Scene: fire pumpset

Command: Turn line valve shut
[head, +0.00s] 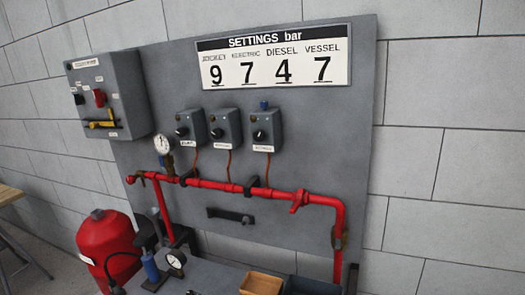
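A red pipe (245,189) runs across the lower part of the grey panel and bends down at the right. A red valve handle (298,201) sits on the pipe right of the middle and looks tilted across it. A smaller red fitting (131,179) is at the pipe's left end. No label shows on either, so I cannot tell for certain which is the line valve, or how far the handle is turned. My gripper is not in view.
A settings board (274,57) reads 9, 7, 4, 7. Below it are three switch boxes (227,129) and a gauge (162,144). A control box (107,95) hangs upper left. A red vessel (105,245), a second gauge (175,260) and a wooden tray (262,284) stand low.

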